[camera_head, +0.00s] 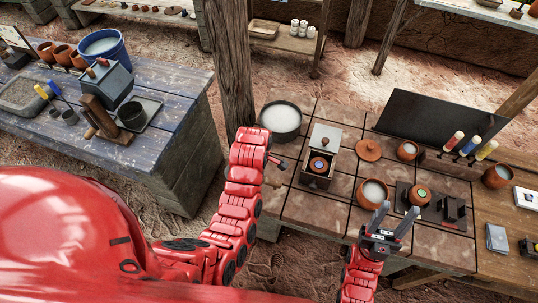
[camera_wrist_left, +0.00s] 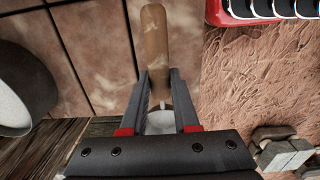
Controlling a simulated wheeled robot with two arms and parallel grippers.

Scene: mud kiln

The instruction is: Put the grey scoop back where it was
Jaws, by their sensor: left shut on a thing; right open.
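The grey scoop shows in the left wrist view, with a brown wooden handle (camera_wrist_left: 154,50) and a pale grey head (camera_wrist_left: 160,122) partly hidden behind the jaws. My left gripper (camera_wrist_left: 160,82) is shut on the scoop. In the head view my left gripper (camera_head: 278,162) is small and partly hidden by its wrist, by the tiled table's left edge; the scoop is hard to make out there. A round dark pan of white material (camera_head: 281,120) stands just behind it and shows at left in the left wrist view (camera_wrist_left: 22,85). My right gripper (camera_head: 387,222) is open and empty over the table's front.
The tiled table (camera_head: 318,212) also holds a wooden box (camera_head: 320,157), a terracotta lid (camera_head: 368,149), a bowl of white material (camera_head: 373,193), a dark stand with a small pot (camera_head: 420,195) and coloured tools (camera_head: 470,146). A wooden post (camera_head: 232,65) rises behind. A blue-grey bench (camera_head: 165,75) stands left.

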